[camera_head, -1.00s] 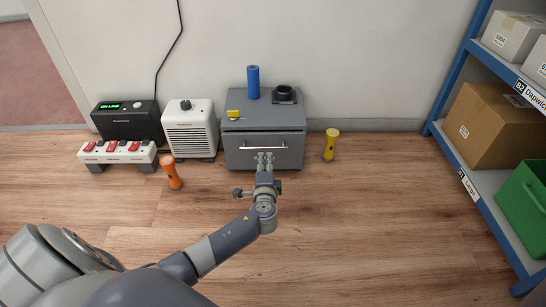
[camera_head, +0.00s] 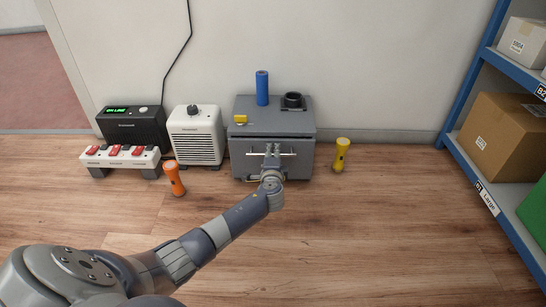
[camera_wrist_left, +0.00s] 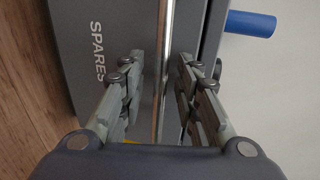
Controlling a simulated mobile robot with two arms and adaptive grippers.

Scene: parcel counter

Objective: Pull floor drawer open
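The floor drawer (camera_head: 240,163) is the grey front of a small cabinet on the wood floor against the wall, and it looks shut. Its silver bar handle (camera_head: 289,154) runs across the front. In the left wrist view the drawer front (camera_wrist_left: 85,85) carries the word SPARES, and the bar handle (camera_wrist_left: 163,60) passes between the fingers. My left gripper (camera_head: 272,150) is at the handle. Its fingers (camera_wrist_left: 158,85) are open, one on each side of the bar, with a visible gap. My right gripper is not in view.
A blue cylinder (camera_head: 262,88), a black ring-shaped item (camera_head: 292,101) and a yellow item (camera_head: 240,119) are on the cabinet. Orange (camera_head: 174,178) and yellow (camera_head: 341,155) flashlights stand beside it. A white heater (camera_head: 195,137) is left. The floor in front is clear.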

